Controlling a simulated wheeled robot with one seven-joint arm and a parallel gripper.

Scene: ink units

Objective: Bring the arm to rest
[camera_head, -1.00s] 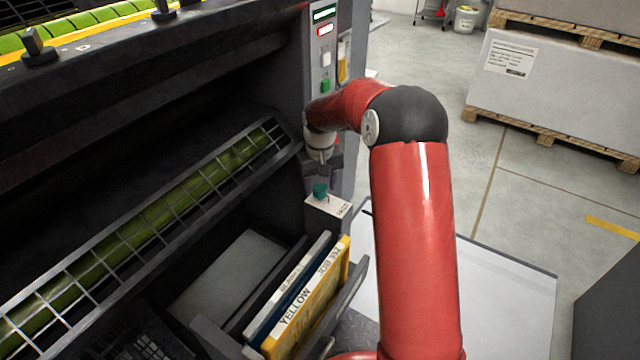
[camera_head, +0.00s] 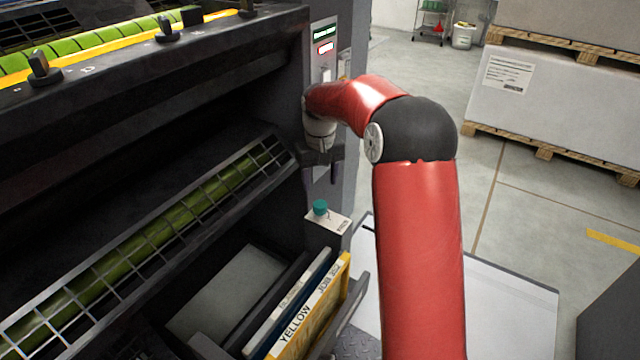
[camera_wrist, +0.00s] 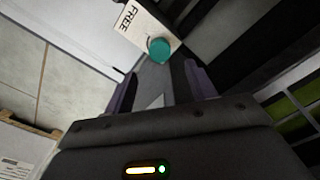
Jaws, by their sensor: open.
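My gripper (camera_head: 325,168) hangs beside the press's right side frame, above a teal knob (camera_head: 320,207) on a small white label plate. The knob also shows in the wrist view (camera_wrist: 160,49), on a plate whose lettering reads FREE. In that view my gripper (camera_wrist: 160,84) has its two dark fingers apart, with nothing between them. The knob lies beyond the fingertips, apart from them. My red arm bends over from the right side of the head view.
The press (camera_head: 150,110) fills the left, with a wire guard (camera_head: 150,246) over a green roller. Below stands an open tray holding a yellow-edged ink unit (camera_head: 308,318) and a blue one. A control panel (camera_head: 325,45) is behind my wrist. Stacked pallets (camera_head: 560,90) stand at the right; floor between is open.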

